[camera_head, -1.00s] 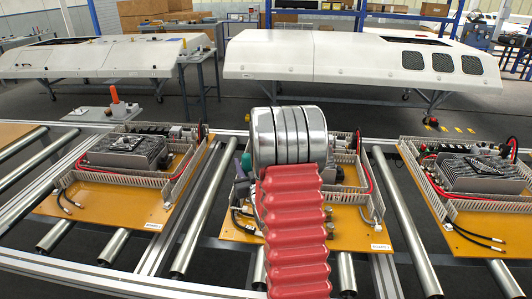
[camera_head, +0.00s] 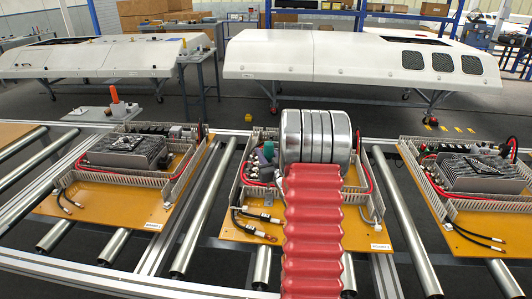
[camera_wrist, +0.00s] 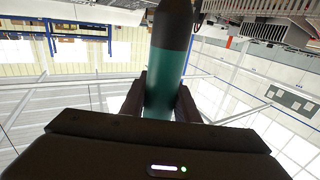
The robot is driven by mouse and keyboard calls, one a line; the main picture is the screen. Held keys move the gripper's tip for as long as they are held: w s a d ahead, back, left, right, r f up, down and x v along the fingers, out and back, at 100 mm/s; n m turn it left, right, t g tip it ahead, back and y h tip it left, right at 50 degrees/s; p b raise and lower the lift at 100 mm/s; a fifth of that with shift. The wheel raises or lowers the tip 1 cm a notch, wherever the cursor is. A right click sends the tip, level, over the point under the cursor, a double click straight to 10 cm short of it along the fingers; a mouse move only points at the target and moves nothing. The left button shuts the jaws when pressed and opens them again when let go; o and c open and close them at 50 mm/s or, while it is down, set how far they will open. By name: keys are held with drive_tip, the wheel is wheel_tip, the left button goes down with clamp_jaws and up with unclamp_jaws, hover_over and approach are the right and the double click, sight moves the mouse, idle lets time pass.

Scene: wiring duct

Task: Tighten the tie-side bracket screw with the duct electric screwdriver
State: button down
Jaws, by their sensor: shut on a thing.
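The electric screwdriver (camera_wrist: 172,62), a teal cylinder with a dark end, stands between the two dark fingers of my gripper (camera_wrist: 161,88) in the wrist view. The gripper is shut on its teal body. In the head view a small teal part of the screwdriver (camera_head: 268,151) shows just left of my arm, above the middle board (camera_head: 262,233). My silver and red arm hides the gripper and the centre of that board. The white slotted wiring duct (camera_head: 240,180) runs along the board's left side. I cannot make out the tie-side bracket or its screw.
Similar boards lie on the left (camera_head: 100,205) and right (camera_head: 495,235), with metal rollers between. Black cables (camera_head: 255,215) lie on the middle board's front left. A grey plate with an orange-handled tool (camera_head: 117,106) lies at the back left. White panels (camera_head: 350,58) stand behind.

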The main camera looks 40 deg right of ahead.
drive_tip(key=shift+f, duration=3.3)
idle(2.0)
idle(0.4)
wheel_tip(320, 180, up, 6)
idle(0.9)
drive_tip(key=shift+r, duration=0.1)
idle(0.6)
